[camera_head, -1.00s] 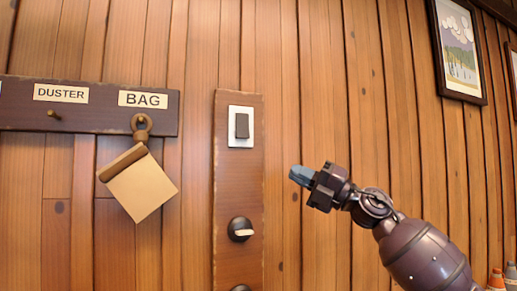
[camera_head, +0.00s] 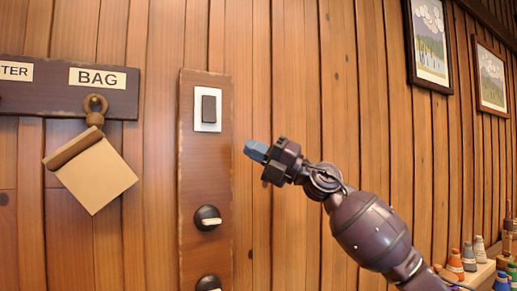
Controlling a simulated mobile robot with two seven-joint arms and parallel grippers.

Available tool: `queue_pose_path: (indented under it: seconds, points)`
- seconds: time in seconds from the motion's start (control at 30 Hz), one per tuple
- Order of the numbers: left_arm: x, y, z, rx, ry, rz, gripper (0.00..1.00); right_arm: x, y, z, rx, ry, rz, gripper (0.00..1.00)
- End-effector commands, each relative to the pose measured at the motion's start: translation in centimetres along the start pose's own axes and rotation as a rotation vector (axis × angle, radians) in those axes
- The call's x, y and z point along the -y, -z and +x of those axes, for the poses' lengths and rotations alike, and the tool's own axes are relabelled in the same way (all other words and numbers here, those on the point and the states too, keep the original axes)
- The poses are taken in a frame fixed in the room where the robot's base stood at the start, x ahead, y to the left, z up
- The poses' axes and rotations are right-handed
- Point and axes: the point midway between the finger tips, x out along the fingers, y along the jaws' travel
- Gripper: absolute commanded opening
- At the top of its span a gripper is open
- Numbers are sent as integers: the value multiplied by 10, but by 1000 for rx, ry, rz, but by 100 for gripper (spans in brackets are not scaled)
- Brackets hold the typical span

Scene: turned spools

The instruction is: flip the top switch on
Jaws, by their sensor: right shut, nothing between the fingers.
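The top switch (camera_head: 208,109) is a dark rocker on a white plate near the upper end of a brown wooden board (camera_head: 190,165) on the wall. I cannot tell which way the rocker is tipped. Below it on the board are two round black knobs with pale levers, one in the middle (camera_head: 207,218) and one at the bottom (camera_head: 208,283), cut by the picture edge. My right gripper (camera_head: 256,151) is shut and empty, with blue-grey fingertips pointing left. It is right of the board and lower than the top switch, apart from both. My left gripper is not in view.
A peg rail (camera_head: 50,102) with a BAG label is at the left, with a tan bag (camera_head: 92,175) hanging from its peg. Framed pictures (camera_head: 430,45) hang at the upper right. Several coloured spools (camera_head: 455,262) stand at the lower right. The wall around my gripper is clear.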

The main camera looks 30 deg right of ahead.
Motion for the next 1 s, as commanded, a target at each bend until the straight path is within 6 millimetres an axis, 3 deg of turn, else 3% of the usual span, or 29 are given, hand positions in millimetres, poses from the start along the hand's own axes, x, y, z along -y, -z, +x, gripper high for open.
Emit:
queue_pose_path:
  seconds: [0.37,0.6,1.0]
  points:
    - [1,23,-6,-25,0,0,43,-4,0,70,-2,-3,-1,0]
    - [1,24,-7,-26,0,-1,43,-1,-21,86,1,-1,1,0]
    - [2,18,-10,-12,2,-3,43,0,-28,94,-1,0,0,0]
